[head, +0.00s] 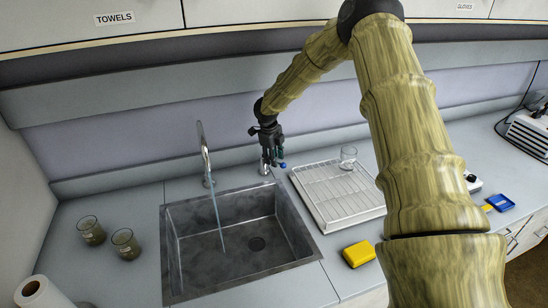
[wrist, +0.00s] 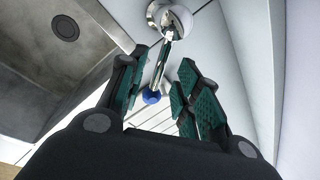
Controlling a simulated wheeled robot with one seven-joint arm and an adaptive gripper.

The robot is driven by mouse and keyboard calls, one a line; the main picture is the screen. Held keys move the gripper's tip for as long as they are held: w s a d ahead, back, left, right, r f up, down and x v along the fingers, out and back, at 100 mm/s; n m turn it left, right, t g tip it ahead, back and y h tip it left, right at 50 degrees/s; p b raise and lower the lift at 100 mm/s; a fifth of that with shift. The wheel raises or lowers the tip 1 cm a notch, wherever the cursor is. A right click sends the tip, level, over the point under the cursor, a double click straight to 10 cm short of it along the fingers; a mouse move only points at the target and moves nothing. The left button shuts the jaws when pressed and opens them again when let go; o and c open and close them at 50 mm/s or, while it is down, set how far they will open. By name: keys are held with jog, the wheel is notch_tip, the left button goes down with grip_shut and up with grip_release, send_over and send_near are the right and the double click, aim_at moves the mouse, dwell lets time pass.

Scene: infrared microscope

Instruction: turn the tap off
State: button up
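The chrome spout (head: 206,155) stands behind the sink, and a thin stream of water (head: 218,220) runs from it into the basin. The tap's chrome body shows in the wrist view (wrist: 172,18), with a lever (wrist: 161,65) that ends in a blue knob (wrist: 151,97). In the head view the blue knob (head: 283,165) shows beside my gripper (head: 270,157). My gripper is open; its green-padded fingers also show in the wrist view (wrist: 163,68), one on each side of the lever. I see no clear contact with the lever. My gripper partly hides the tap in the head view.
The steel sink (head: 176,262) lies in front of the tap. A white drying rack (head: 312,207) with a glass beaker (head: 348,157) stands to the right. A yellow sponge (head: 358,253) lies in front of the rack. Two beakers (head: 91,230) stand left of the sink, near a paper roll (head: 42,293).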

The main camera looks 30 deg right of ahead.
jog(key=shift+f, duration=0.45)
grip_shut()
